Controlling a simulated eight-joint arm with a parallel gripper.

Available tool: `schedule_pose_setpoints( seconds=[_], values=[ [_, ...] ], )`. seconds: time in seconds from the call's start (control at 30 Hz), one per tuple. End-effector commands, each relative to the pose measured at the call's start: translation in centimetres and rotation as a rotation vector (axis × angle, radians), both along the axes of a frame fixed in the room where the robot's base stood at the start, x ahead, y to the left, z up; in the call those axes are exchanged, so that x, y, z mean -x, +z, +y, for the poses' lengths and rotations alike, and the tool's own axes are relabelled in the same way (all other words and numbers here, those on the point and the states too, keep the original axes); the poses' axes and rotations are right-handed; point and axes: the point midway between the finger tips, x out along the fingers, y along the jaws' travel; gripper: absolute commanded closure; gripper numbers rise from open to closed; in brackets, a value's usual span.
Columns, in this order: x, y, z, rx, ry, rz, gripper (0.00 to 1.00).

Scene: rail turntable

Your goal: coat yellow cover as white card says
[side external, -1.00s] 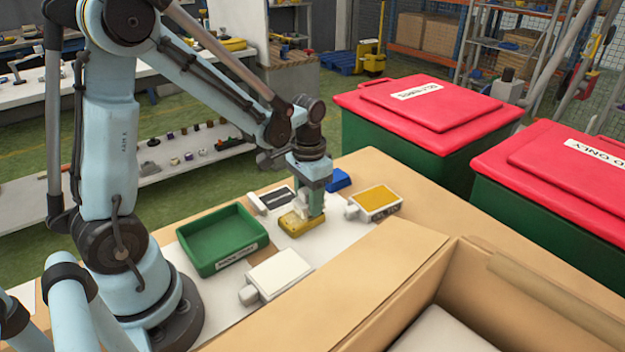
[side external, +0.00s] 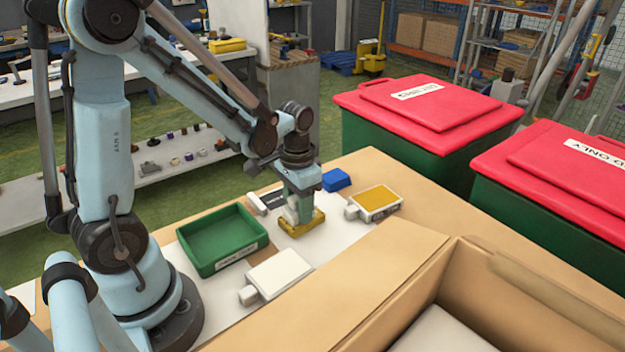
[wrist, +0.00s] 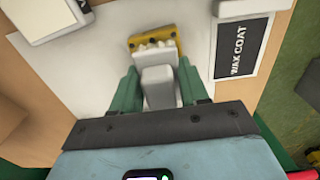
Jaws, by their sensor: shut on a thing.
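The yellow cover (side external: 314,224) lies on a white sheet on the table and also shows in the wrist view (wrist: 150,37), with several small white patches along it. My gripper (side external: 294,212) is shut on a pale grey-white block (wrist: 158,90), held between its green fingers. The block is at the cover in the side view; whether it touches is hidden. The card with a black panel (wrist: 243,48) reads "WAX COAT" and lies right of the cover in the wrist view; it is partly hidden behind my gripper in the side view (side external: 272,198).
A green labelled tray (side external: 206,264) is at left. A white-topped pad with a stub (side external: 280,272) lies in front, a yellow-topped one (side external: 375,198) at right. A blue block (side external: 336,180) sits behind. A large open box (side external: 405,265) and red-lidded bins (side external: 430,105) bound the right side.

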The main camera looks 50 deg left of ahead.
Motion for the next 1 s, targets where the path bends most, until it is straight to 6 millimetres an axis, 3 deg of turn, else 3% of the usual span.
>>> schedule_pose_setpoints(
  seconds=[0.5, 0.6, 1.0],
  values=[
    [-4.5, 0.1, 0.3, 0.000, 0.001, 0.000, 0.89],
    [-4.3, 1.9, 0.3, 0.000, 0.001, -0.001, 0.89],
    [-4.3, 5.3, 0.3, 0.000, 0.001, 0.000, 0.89]
  ],
)
